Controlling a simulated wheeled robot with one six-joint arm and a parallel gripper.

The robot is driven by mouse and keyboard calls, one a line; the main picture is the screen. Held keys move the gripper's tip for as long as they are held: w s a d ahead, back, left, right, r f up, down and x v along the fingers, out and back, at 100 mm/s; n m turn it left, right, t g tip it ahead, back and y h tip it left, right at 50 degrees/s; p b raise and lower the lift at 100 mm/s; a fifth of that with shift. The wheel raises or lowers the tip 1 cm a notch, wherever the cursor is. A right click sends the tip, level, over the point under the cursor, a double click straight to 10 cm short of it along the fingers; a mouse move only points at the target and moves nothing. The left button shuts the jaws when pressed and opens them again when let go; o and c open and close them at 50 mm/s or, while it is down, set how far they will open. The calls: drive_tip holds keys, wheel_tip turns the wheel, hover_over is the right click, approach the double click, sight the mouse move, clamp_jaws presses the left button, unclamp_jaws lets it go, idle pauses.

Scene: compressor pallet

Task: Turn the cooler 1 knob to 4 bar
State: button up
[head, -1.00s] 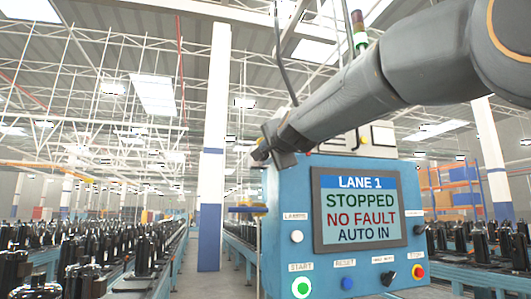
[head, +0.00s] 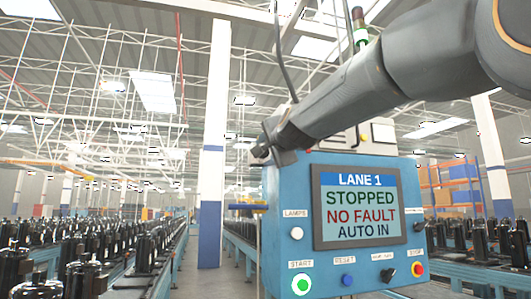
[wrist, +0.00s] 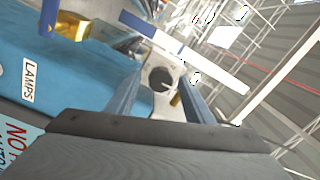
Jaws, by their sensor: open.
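My gripper (head: 264,148) is high at the left of the blue control panel (head: 285,215) in the head view, clear of its face. In the wrist view my gripper (wrist: 160,78) has its two fingers apart, with nothing seen held. A brass-coloured fitting (wrist: 71,26) is at the upper left. I cannot make out a knob marked cooler 1 or a pressure scale in either view.
The panel screen (head: 358,208) reads LANE 1, STOPPED, NO FAULT, AUTO IN. Below are a green-lit START button (head: 301,284), a blue RESET button (head: 348,280) and a red stop button (head: 417,269). Conveyors with black compressors (head: 95,262) flank an aisle (head: 203,280).

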drive_tip(key=b+v, duration=0.1)
drive_tip(key=v, duration=0.6)
drive_tip(key=shift+s, duration=0.3)
drive_tip(key=s+d+f+n+g+h+b, duration=0.1)
drive_tip(key=d+f+n+g, duration=0.15)
drive_tip(key=f, duration=1.25)
drive_tip(key=d+f+n+g+h+b, duration=0.1)
drive_tip(key=d+f+g, duration=0.2)
drive_tip(key=f, duration=1.2)
drive_tip(key=s+d+f+n+g+h+b, duration=0.1)
drive_tip(key=d+f+n+g+b, duration=0.15)
drive_tip(key=f, duration=1.25)
drive_tip(key=s+d+f+n+g, duration=0.1)
drive_tip(key=s+d+f+g, duration=0.1)
drive_tip(key=s+f, duration=0.5)
drive_tip(key=s+d+f+n+g+h+b, duration=0.1)
drive_tip(key=s+d+f+n+g, duration=0.1)
drive_tip(key=s+f, duration=0.6)
drive_tip(key=s+d+f+n+g+h+b, duration=0.1)
drive_tip(key=s+d+f+g, duration=0.3)
drive_tip(key=s+f, duration=0.4)
wheel_tip(320, 180, down, 7)
drive_tip(key=shift+s+d+r, duration=0.15)
drive_tip(key=shift+d+r, duration=0.1)
drive_tip(key=shift+d, duration=0.5)
